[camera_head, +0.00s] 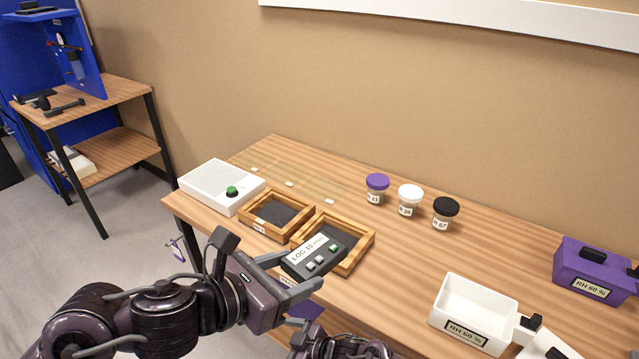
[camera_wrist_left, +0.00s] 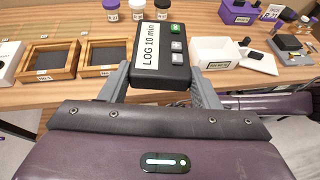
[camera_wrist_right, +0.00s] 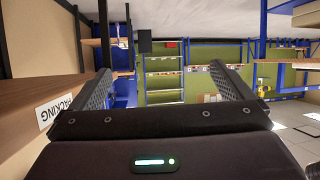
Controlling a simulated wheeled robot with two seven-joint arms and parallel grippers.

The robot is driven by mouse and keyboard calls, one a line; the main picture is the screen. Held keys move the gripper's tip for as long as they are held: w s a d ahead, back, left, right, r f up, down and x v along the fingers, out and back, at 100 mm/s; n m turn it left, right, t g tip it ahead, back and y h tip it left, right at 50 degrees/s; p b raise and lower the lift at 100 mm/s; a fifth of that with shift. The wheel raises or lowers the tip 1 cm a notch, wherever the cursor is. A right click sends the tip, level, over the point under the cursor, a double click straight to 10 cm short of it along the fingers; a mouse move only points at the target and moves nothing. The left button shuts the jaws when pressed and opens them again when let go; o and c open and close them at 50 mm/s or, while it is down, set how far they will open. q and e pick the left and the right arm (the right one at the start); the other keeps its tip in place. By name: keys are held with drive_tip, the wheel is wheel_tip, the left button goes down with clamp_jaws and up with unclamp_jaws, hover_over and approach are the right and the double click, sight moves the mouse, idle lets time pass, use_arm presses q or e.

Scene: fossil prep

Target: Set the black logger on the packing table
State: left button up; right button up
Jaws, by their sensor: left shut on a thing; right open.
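The black logger (camera_head: 322,256), a box with a "LOG 10 min" label and small buttons, is held in my left gripper (camera_head: 297,278). In the left wrist view the logger (camera_wrist_left: 158,58) sits between both fingers (camera_wrist_left: 160,88). In the head view it overlaps the right wooden tray (camera_head: 364,246); its height above the table is hard to tell. The wooden table (camera_head: 400,283) lies behind it. A "PACKING" sign (camera_wrist_right: 54,111) is on a wooden table edge in the right wrist view. My right gripper (camera_wrist_right: 163,90) is open and empty there; its fingers are unclear in the head view.
A second wooden tray (camera_head: 262,228) and a white box with a green knob (camera_head: 215,184) stand left. Purple, white (camera_head: 410,199) and black-lidded jars stand behind. A white bin (camera_head: 473,308) and a purple box (camera_head: 592,269) are right. The table between jars and bin is clear.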

drive_tip(key=w+a+r+n+g+y, duration=0.1)
drive_tip(key=w+r+n, duration=0.25)
drive_tip(key=r, duration=0.45)
drive_tip(key=w+a+r+n+y, duration=0.1)
drive_tip(key=w+r+n, duration=0.25)
drive_tip(key=r, duration=0.45)
drive_tip(key=w+a+r+n+g+y, duration=0.1)
drive_tip(key=w+r+n+y, duration=0.2)
drive_tip(key=r, duration=0.5)
wheel_tip(320, 180, up, 13)
drive_tip(key=s+a+n+g+h, duration=0.2)
drive_tip(key=s+n+g, duration=0.1)
drive_tip(key=n, duration=0.6)
drive_tip(key=s+a+r+n+g+h, duration=0.2)
drive_tip(key=s+r+n, duration=0.2)
drive_tip(key=n, duration=0.1)
drive_tip(key=n+t+h, duration=0.3)
drive_tip(key=n+h, duration=0.5)
drive_tip(key=h, duration=0.3)
approach(310, 250)
drive_tip(key=f, duration=0.2)
drive_tip(key=a+f, duration=0.1)
drive_tip(key=f, duration=0.5)
drive_tip(key=shift+w+a+f, duration=0.2)
drive_tip(key=shift+w, duration=0.1)
